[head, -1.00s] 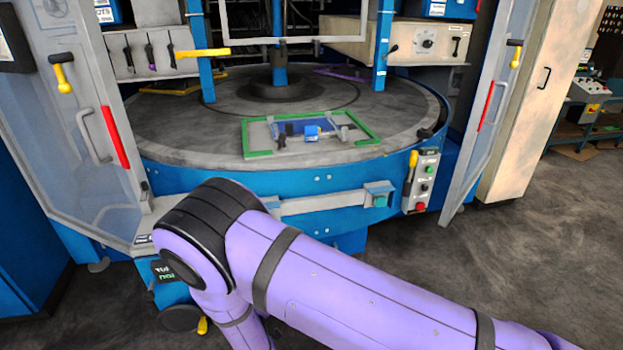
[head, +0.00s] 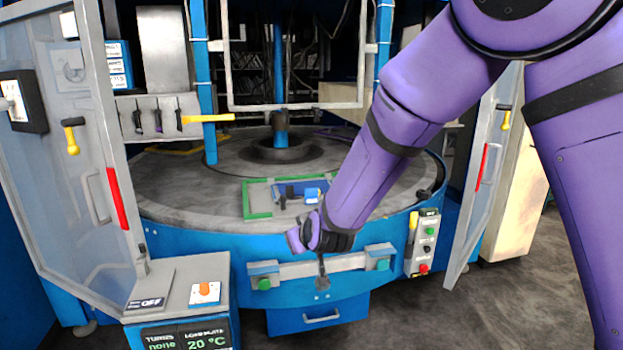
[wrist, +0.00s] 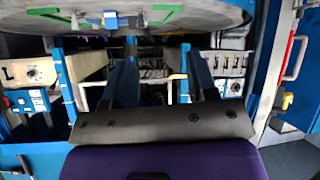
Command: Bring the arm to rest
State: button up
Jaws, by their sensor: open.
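My purple arm comes down from the upper right in the head view and folds toward the middle. My gripper (head: 322,270) is at its lower end, small and dark, in front of the blue rim of the round table. Its fingers hardly show there, and I cannot tell its distance from the rim. In the wrist view, which is upside down, two dark fingers stand apart with nothing between them, so my gripper (wrist: 163,60) is open and empty.
The round table (head: 190,195) bears a green frame (head: 258,215) with a blue piece (head: 311,195). Open doors (head: 75,165) flank it. A box with an orange switch (head: 205,292) stands front left, a button panel (head: 425,245) right. Floor (head: 440,310) is clear at lower right.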

jog(key=s+d+r+m+g+h, duration=0.1)
jog(key=s+d+r, duration=0.5)
jog(key=d+r, duration=0.3)
jog(key=s+d+r+m+g, duration=0.1)
jog(key=s+d+r+m, duration=0.1)
jog(key=s+d+r, duration=0.6)
jog(key=s+d+r+m+g+h, duration=0.1)
jog(key=s+d+m+g+h, duration=0.2)
jog(key=s+d, duration=1.2)
jog(key=s, duration=0.4)
jog(key=shift+s+d+r, duration=0.2)
jog(key=shift+d, duration=0.05)
